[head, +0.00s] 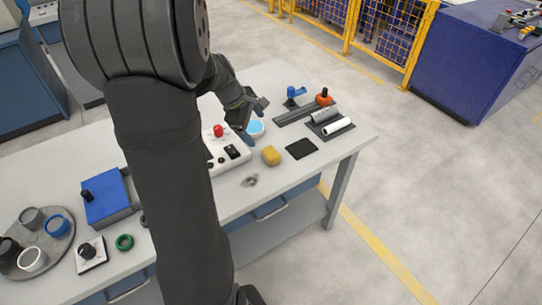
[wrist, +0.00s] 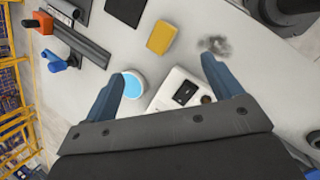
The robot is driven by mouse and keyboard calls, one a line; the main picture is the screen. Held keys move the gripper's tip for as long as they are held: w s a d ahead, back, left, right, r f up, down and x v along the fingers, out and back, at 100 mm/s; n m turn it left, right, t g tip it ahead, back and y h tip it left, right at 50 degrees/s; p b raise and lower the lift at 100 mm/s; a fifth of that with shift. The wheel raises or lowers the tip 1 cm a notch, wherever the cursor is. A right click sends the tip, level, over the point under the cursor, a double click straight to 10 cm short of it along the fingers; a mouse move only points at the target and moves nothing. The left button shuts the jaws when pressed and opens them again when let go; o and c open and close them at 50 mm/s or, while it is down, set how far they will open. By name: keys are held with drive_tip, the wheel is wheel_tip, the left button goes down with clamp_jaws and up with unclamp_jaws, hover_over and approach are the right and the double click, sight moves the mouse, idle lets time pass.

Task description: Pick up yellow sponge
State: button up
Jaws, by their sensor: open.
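The yellow sponge (head: 271,156) lies on the white table near its front edge, left of a flat black pad. It also shows in the wrist view (wrist: 161,37), beyond my fingertips and near the top middle. My gripper (head: 256,122) is above the table, behind the sponge and apart from it. In the wrist view its two blue fingers (wrist: 164,76) are spread wide with nothing held between them. The tip of one finger shows in the head view, while my arm hides part of the table.
A round blue-topped dish (wrist: 133,84) and a white control box (wrist: 180,92) with a red button (head: 218,131) lie below my gripper. A black pad (head: 301,148) is right of the sponge. Pipe holders (head: 330,123) stand farther right.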

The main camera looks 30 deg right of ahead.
drive_tip(key=a+n, duration=0.2)
drive_tip(key=n, duration=0.5)
drive_tip(key=n+h, duration=0.1)
drive_tip(key=n, duration=0.2)
approach(271, 152)
drive_tip(key=shift+t, duration=0.4)
drive_tip(key=x, duration=0.4)
drive_tip(key=shift+s+f, duration=0.2)
drive_tip(key=shift+f, duration=0.15)
drive_tip(key=shift+x, duration=2.75)
drive_tip(key=shift+s+r, duration=0.1)
drive_tip(key=shift+s, duration=0.1)
drive_tip(key=c, duration=1.1)
drive_tip(key=shift+o, duration=0.2)
